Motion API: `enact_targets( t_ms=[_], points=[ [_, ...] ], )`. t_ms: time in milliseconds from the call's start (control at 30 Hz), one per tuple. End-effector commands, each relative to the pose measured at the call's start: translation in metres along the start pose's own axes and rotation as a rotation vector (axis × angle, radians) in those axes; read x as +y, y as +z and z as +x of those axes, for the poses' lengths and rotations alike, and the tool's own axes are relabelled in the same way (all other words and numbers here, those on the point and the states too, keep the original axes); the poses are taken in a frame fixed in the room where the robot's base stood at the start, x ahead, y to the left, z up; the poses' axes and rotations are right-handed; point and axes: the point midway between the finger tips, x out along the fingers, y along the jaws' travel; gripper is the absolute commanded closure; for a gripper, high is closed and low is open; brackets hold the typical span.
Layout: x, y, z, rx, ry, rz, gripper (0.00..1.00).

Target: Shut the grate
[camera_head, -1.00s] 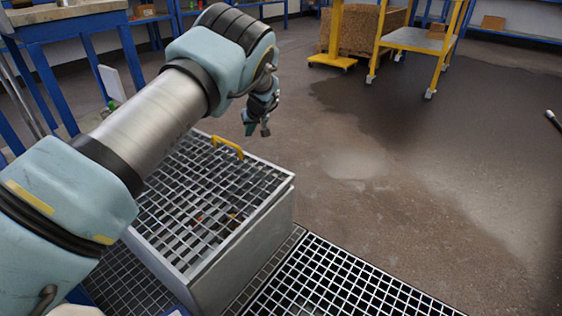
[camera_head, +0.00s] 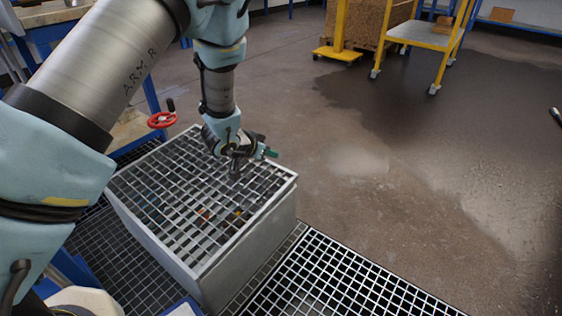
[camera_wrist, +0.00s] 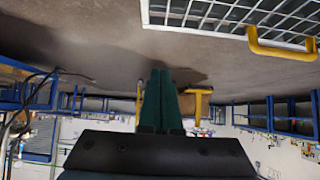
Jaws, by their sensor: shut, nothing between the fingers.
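The grate (camera_head: 165,185) is a metal grid across the top of a grey box (camera_head: 247,245) in the head view. It looks roughly level, but I cannot tell whether it sits flush all round. Its yellow handle (camera_wrist: 282,46) shows at the upper right of the upside-down wrist view, on the grate's edge (camera_wrist: 225,14). In the head view my arm hides the handle. My gripper (camera_head: 270,153) is above the grate's far right part, its green fingers pointing right. In the wrist view the fingers (camera_wrist: 160,72) are together and empty, apart from the handle.
A red valve wheel (camera_head: 162,120) stands behind the box at the left. Floor grating (camera_head: 330,280) lies in front and right of the box. The floor (camera_head: 370,190) to the right is open, with a wet patch. A yellow cart (camera_head: 425,37) stands at the back.

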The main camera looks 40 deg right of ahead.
Motion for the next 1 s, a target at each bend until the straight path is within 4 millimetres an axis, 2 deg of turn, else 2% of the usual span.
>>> enact_targets(
  t_ms=[167,567,700,1000],
  points=[
    [0.001,0.003,0.026,-0.001,0.001,0.003,1.0],
    [0.0,0.007,0.106,-0.003,-0.001,0.002,1.0],
    [0.0,0.021,0.118,-0.002,-0.002,0.0,1.0],
    [-0.001,0.029,0.126,0.0,-0.003,-0.002,1.0]
  ],
)
